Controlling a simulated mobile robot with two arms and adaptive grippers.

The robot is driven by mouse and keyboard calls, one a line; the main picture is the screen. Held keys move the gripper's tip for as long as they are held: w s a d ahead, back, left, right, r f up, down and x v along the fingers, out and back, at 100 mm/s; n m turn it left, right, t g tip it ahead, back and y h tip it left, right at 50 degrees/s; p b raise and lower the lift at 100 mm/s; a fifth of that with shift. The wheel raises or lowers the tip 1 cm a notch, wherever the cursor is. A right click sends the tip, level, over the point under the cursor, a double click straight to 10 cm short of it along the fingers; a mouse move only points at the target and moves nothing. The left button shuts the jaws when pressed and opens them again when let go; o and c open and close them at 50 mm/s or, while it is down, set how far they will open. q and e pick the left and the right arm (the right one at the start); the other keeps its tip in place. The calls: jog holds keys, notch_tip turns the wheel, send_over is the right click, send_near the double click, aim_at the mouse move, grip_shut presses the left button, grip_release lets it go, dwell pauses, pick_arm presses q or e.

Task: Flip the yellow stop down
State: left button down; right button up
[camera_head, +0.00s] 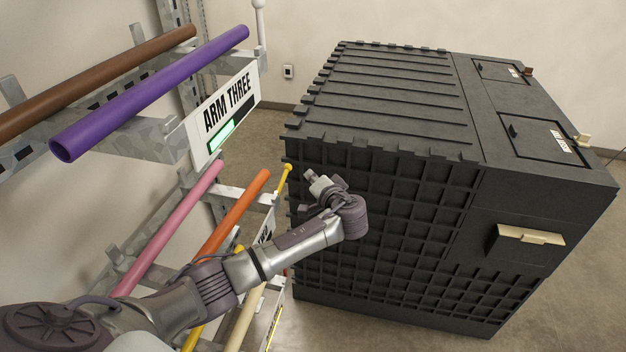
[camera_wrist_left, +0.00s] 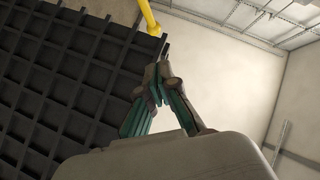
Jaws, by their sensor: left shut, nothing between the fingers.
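The yellow stop (camera_head: 284,175) is a thin bar with a rounded end. It stands up at the front end of a lower rack arm, left of the black crate. In the left wrist view its yellow end (camera_wrist_left: 150,18) enters from the top edge, just beyond my fingertips. My left gripper (camera_wrist_left: 158,72) is shut and empty, with a small apparent gap between its tips and the stop. In the head view the left gripper (camera_head: 316,184) is just right of the stop, in front of the crate's side. My right gripper is in neither view.
The large black crate (camera_head: 400,100) stands close on the right. The rack at left holds brown (camera_head: 95,80), purple (camera_head: 150,95), pink (camera_head: 170,225) and orange (camera_head: 232,215) pipes. An "ARM THREE" sign (camera_head: 225,115) hangs above the stop. A narrow floor gap separates rack and crate.

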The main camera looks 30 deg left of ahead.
aim_at(289, 169)
pick_arm(q)
jog(key=w+a+f+b, duration=0.1)
jog(key=a, duration=0.1)
jog(key=w+a+f+b, duration=0.1)
jog(key=a, duration=0.1)
jog(key=w+a+f+b, duration=0.1)
jog(key=a, duration=0.1)
jog(key=shift+w+a+f, duration=0.25)
jog(key=shift+a, duration=0.15)
jog(key=shift+s+a+f, duration=0.15)
jog(key=shift+s+a, duration=0.05)
jog(key=shift+a, duration=0.2)
jog(key=shift+a+f, duration=0.1)
jog(key=shift+w, duration=0.1)
